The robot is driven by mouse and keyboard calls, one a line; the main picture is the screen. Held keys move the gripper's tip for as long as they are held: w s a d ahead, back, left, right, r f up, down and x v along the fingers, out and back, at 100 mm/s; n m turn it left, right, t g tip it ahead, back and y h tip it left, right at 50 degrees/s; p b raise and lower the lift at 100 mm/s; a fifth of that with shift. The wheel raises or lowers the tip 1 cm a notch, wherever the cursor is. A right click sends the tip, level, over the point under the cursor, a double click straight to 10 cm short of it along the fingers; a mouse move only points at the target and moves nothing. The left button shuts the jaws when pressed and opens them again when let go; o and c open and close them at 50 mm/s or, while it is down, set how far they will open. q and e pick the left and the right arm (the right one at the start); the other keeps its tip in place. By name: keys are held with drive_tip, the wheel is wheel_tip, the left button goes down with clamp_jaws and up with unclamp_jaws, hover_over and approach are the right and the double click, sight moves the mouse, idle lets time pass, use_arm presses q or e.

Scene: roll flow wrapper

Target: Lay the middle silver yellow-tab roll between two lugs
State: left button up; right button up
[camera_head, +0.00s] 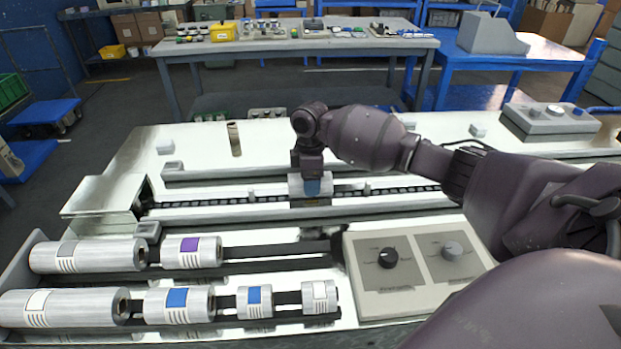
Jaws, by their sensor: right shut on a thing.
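My right gripper (311,178) points down over the chain track and is shut on a silver roll (296,186). The roll's visible tab looks blue, not yellow. It lies crosswise at the chain track (220,204), and I cannot tell whether it touches the chain. A small pale lug (252,194) stands to the left of the roll and another lug (367,189) to the right, both apart from it. No yellow tab shows on any roll. My left gripper is not in view.
Silver rolls lie on two front rails: a purple-tab roll (194,252), blue-tab rolls (180,304) (254,301), and white-tab ones (320,297). A control box (415,268) with two knobs stands at front right. A brown cylinder (234,139) stands behind the track.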

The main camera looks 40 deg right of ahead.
drive_tip(key=shift+f, duration=0.4)
drive_tip(key=o, duration=1.2)
drive_tip(key=shift+r, duration=0.5)
drive_tip(key=r, duration=0.2)
drive_tip(key=r+p, duration=0.1)
drive_tip(key=r, duration=0.5)
drive_tip(key=shift+w+d+r+p, duration=0.15)
drive_tip(key=shift+w+d+p, duration=0.15)
drive_tip(key=shift+w, duration=0.1)
drive_tip(key=shift+r, duration=0.7)
